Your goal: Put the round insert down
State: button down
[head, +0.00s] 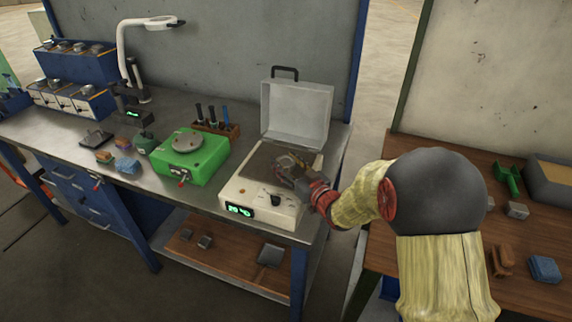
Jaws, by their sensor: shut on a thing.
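My gripper (292,172) reaches in from the right, over the white machine (232,193) on the metal workbench. It is shut on a small grey, rounded piece, the round insert (285,160). The fingers partly hide the insert. It sits over the machine's dark brown top plate (258,163); I cannot tell whether it touches the plate.
A green machine with a grey disc (187,141) on top stands left of the white machine. A tool rack (215,128) is behind it. A wooden table (515,290) with parts is at right.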

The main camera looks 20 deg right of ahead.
jog(key=shift+r, duration=0.2)
jog(key=shift+f, duration=0.15)
jog(key=c, duration=1)
grip_release()
